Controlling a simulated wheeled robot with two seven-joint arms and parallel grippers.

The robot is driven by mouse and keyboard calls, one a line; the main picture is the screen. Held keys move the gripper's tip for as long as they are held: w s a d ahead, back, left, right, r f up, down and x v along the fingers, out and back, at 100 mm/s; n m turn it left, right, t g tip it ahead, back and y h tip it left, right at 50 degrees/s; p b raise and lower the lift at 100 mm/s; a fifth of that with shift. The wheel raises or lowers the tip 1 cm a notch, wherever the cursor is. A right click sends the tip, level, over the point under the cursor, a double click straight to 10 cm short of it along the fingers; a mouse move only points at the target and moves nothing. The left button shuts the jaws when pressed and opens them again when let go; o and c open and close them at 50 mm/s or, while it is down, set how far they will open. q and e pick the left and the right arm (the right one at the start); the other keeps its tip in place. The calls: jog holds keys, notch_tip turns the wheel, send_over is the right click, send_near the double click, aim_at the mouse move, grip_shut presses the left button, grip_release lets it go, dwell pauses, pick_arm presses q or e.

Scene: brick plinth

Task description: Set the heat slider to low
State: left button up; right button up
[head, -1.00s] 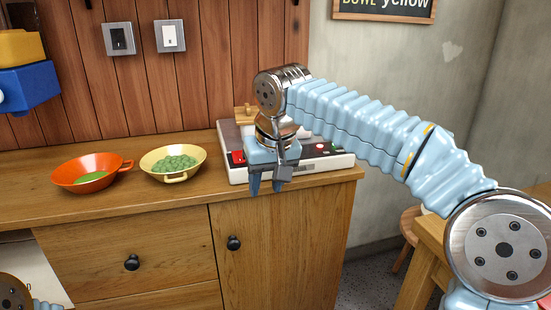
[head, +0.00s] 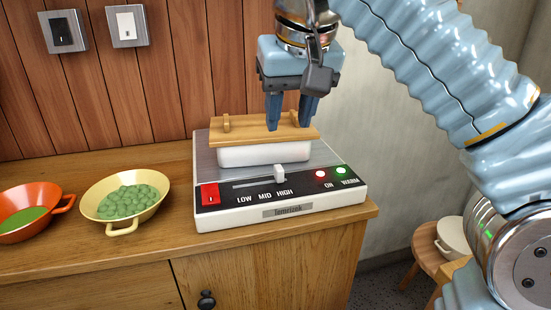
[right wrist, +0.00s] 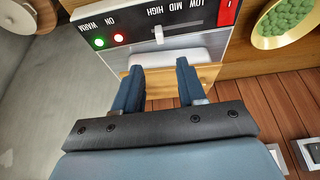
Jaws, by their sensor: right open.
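The white warmer (head: 290,210) stands on the counter, with labels LOW, MID and HIGH along its black front panel. The heat slider knob (head: 279,173) is pale and sits at the right end of its slot, by HIGH. It also shows in the right wrist view (right wrist: 158,35). My right gripper (head: 290,122) is open and empty, pointing down over the wooden lid, behind and above the knob. Whether its fingertips touch the lid I cannot tell. In the right wrist view my right gripper's fingers (right wrist: 159,68) are apart, with the knob beyond them. My left gripper is not in view.
A white dish with a wooden lid (head: 240,134) sits on the warmer. A red switch (head: 210,195) is left of the labels; red and green lights are at right. A yellow bowl (head: 95,205) and an orange bowl (head: 20,230) stand left. Space before the panel is clear.

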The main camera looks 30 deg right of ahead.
aim_at(279, 168)
jog(key=b+x, duration=0.2)
jog(key=x, duration=1)
jog(key=shift+w+f, duration=0.1)
jog(key=shift+f, duration=0.2)
jog(key=shift+c, duration=0.3)
grip_shut()
